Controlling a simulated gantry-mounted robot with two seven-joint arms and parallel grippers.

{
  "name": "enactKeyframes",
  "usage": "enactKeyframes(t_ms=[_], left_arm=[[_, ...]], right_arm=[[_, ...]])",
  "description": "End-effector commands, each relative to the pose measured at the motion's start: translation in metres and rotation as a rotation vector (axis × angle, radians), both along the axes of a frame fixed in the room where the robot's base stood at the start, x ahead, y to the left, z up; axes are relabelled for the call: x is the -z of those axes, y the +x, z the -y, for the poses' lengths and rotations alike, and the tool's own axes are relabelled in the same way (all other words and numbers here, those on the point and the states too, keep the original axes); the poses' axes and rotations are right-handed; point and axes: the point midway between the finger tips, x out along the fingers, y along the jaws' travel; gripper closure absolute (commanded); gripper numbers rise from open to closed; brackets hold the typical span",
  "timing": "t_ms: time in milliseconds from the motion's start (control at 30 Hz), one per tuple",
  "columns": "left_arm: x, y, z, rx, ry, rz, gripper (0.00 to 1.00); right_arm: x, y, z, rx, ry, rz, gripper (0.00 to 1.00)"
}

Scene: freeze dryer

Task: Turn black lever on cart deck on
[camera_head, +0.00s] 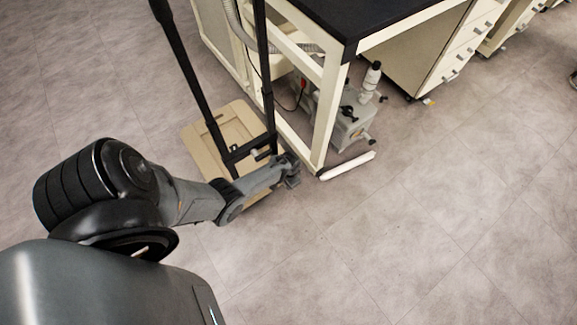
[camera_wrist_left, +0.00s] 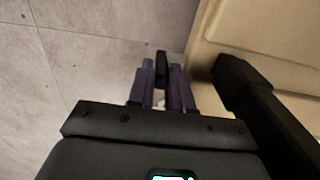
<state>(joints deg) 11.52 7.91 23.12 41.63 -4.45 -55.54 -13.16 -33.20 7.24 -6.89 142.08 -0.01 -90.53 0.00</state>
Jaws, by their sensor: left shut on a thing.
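The beige cart deck (camera_head: 198,148) sits low on the floor with black upright handle posts (camera_head: 185,60). My left gripper (camera_head: 291,172) is at the deck's right edge, close to the table leg. In the left wrist view the purple fingers of this gripper (camera_wrist_left: 161,85) are closed on a small black piece, which looks like the black lever (camera_wrist_left: 161,66). The deck (camera_wrist_left: 280,28) lies to the right of it there. In the head view the lever is hidden by the gripper. My right gripper is in neither view.
A cream-framed table with a black top (camera_head: 350,12) stands right beside the cart. A grey pump (camera_head: 348,125) sits under it. A white foot bar (camera_head: 347,165) lies on the floor by the table leg. The floor at the lower right is clear.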

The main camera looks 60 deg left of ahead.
Motion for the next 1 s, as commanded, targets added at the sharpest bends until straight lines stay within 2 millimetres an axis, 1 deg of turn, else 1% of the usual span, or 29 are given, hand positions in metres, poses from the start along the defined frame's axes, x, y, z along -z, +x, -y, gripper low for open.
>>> enactKeyframes(t_ms=[33,67,367,567,700,833,1000], left_arm=[[0.001,-0.001,0.000,0.000,0.000,0.000,0.79],[0.001,-0.001,0.000,0.000,0.000,0.000,0.74],[0.001,-0.001,0.000,0.000,-0.001,0.002,0.74],[0.001,-0.004,0.002,0.001,0.002,0.044,0.74],[0.002,-0.008,0.003,0.000,0.012,0.125,0.74],[0.005,-0.014,0.004,-0.002,0.026,0.237,0.74],[0.009,-0.022,0.003,-0.005,0.054,0.405,0.74]], right_arm=[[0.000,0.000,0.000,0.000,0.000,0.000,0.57],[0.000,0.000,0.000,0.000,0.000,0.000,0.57],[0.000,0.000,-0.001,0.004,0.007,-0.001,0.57],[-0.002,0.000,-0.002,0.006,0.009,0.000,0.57],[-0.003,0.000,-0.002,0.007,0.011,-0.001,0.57],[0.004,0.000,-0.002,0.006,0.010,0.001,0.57],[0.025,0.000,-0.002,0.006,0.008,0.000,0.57]])
